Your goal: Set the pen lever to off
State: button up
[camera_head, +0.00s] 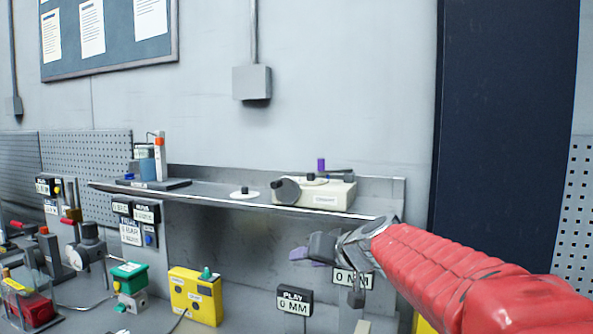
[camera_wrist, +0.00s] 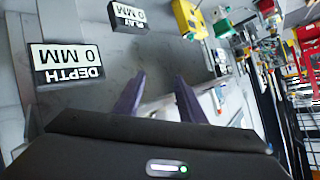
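My gripper (camera_head: 306,257) hangs in front of the shelf's right part in the head view, below a cream box (camera_head: 325,195). In the wrist view its two purple fingers (camera_wrist: 158,98) are apart with nothing between them. The cream box carries a small unreadable label, a dark round part on its left, and a purple upright piece (camera_head: 321,164) at its back. No part is clearly marked as the pen lever, so I cannot tell which it is or its setting.
The shelf (camera_head: 225,202) has a protruding front edge above my gripper. A dark panel (camera_head: 500,130) stands on the right.

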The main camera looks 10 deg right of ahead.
jog(key=w+d+r+t+h, duration=0.1)
jog(key=w+d+r+t, duration=0.3)
jog(key=w+r, duration=0.45)
jog(key=t+h, duration=0.2)
send_near(322, 164)
jog(key=s+a, duration=0.1)
jog(key=s, duration=0.2)
jog(key=shift+w+d+n+h, duration=0.15)
jog(key=shift+d+n+h, duration=0.25)
jog(key=shift+n, duration=0.5)
jog(key=shift+a, duration=0.1)
jog(key=shift+w+a, duration=0.1)
jog(key=shift+w, duration=3.35)
jog(key=shift+w+a, duration=0.15)
jog(key=shift+w, duration=3.3)
jog(key=shift+c, duration=0.6)
grip_shut()
